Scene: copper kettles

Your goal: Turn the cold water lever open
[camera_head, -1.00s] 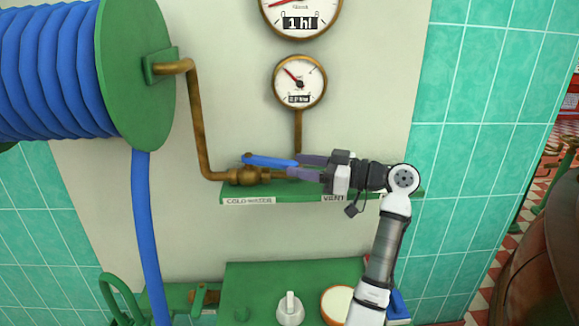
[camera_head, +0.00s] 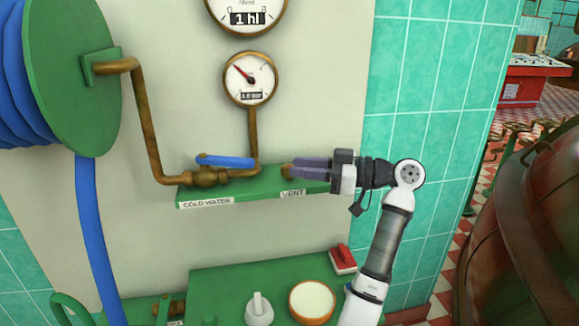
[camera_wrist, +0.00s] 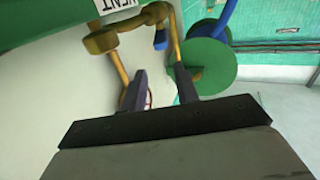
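The blue cold water lever (camera_head: 228,161) lies nearly level above its brass valve (camera_head: 205,177), pointing right along the pipe. The valve sits on a green shelf over the label "COLD WATER" (camera_head: 206,203). My gripper (camera_head: 294,168) is to the right of the lever, above the "VENT" label (camera_head: 292,193), apart from the lever and empty. In the wrist view my gripper's fingers (camera_wrist: 160,85) stand apart, with nothing between them. A small blue part, seemingly the lever (camera_wrist: 160,39), shows beyond them beside brass piping.
A brass fitting (camera_head: 287,171) is close by my fingertips. A gauge (camera_head: 250,78) stands on a pipe above the shelf. A blue hose (camera_head: 95,235) hangs left from the green reel (camera_head: 75,75). Below are a green panel (camera_head: 225,290) and a red switch (camera_head: 342,260). A copper kettle (camera_head: 530,240) is at right.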

